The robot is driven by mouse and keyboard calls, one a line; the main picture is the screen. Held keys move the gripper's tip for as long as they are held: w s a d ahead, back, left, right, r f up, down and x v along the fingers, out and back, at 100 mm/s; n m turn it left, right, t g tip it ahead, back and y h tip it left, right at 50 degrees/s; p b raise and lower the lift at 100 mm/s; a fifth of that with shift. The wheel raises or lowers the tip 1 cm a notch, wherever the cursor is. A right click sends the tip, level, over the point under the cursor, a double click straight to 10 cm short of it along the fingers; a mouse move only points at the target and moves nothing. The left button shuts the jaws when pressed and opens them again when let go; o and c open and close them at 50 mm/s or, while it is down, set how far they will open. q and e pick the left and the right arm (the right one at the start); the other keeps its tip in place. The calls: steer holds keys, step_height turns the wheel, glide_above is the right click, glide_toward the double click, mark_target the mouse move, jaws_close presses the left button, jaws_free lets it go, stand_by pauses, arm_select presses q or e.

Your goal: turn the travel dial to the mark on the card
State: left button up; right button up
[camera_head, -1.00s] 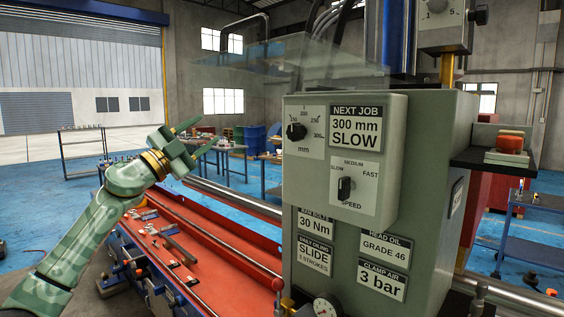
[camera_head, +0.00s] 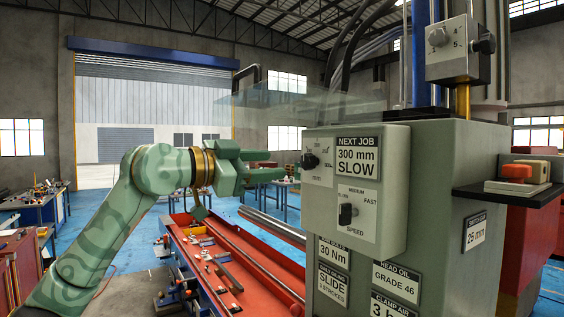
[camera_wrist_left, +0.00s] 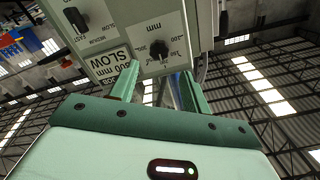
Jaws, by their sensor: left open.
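The travel dial (camera_head: 310,161) is a black knob on a pale plate marked mm, on the green control box's front. It also shows in the left wrist view (camera_wrist_left: 158,49), ringed by numbers. I cannot tell which number it points at. The card (camera_head: 358,158) beside it reads NEXT JOB, 300 mm, SLOW; it shows upside down in the left wrist view (camera_wrist_left: 112,68). My left gripper (camera_head: 275,165) is open and empty, left of the dial, fingers pointing toward it. In the left wrist view the dial lies beyond the gap between the fingertips (camera_wrist_left: 155,86), apart from them.
The black speed knob (camera_head: 347,214) sits below the card on the same box (camera_head: 448,200). A clear guard (camera_head: 270,105) overhangs the box's left side. A red bed (camera_head: 245,262) with tools runs below my left arm.

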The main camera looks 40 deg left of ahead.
mark_target(303, 162)
arm_select(q)
steer(key=p+x, duration=0.2)
steer(key=x, duration=0.1)
steer(key=p+x, duration=0.3)
steer(key=x, duration=0.1)
steer(key=shift+d+r, duration=0.15)
steer(key=shift+r, duration=0.1)
steer(key=shift+w+f, duration=0.15)
steer(key=shift+f, duration=0.1)
steer(key=shift+c, duration=0.7)
steer(key=c, duration=0.6)
steer(key=shift+c, duration=0.2)
arm_select(e)
steer(key=r, duration=0.2)
steer(key=d+r, duration=0.1)
steer(key=r, duration=0.2)
steer(key=shift+w+r, duration=0.1)
steer(key=shift+r, duration=0.05)
steer(key=shift+d, duration=0.1)
